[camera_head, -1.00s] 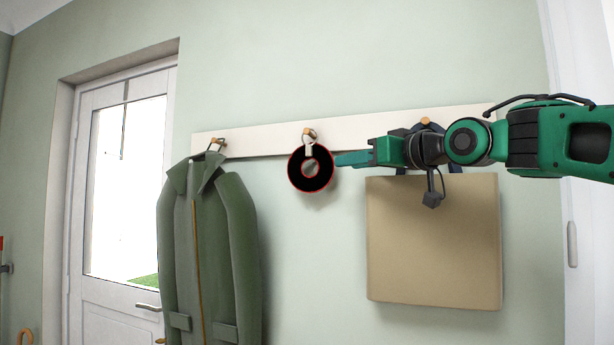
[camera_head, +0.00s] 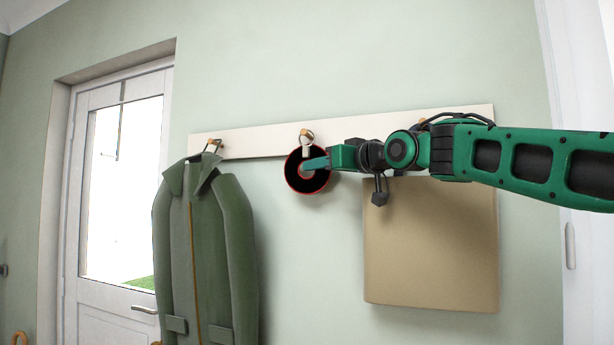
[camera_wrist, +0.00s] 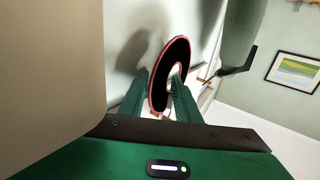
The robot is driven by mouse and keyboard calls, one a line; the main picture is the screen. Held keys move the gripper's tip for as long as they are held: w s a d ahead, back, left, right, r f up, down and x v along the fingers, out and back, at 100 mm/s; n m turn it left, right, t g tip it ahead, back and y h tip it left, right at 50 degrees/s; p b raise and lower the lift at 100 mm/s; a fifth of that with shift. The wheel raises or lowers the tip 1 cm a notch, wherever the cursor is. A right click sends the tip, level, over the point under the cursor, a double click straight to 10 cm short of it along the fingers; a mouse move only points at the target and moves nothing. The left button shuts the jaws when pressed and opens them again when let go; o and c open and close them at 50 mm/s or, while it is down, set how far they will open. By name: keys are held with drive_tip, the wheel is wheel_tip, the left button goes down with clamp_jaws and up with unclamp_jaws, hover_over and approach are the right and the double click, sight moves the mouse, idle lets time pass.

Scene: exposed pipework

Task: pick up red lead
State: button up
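The red lead (camera_head: 294,178) is a black ring with a red rim, hanging from the middle hook of the wall rail. In the wrist view the lead (camera_wrist: 164,74) is seen nearly edge-on between my two fingers. My gripper (camera_head: 308,163) reaches in from the right, and one finger overlaps the front of the ring near its hole. In the wrist view my gripper (camera_wrist: 156,84) is open, with one finger on each side of the ring. A gap shows on the left side; whether the right finger touches the ring I cannot tell.
A green coat (camera_head: 205,255) hangs left of the lead. A beige bag (camera_head: 430,250) hangs to the right, below my arm, and its side fills the left of the wrist view. The white rail (camera_head: 260,143) runs along the wall. A glazed door (camera_head: 120,190) stands at left.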

clamp_jaws()
drive_tip(key=shift+r, duration=0.1)
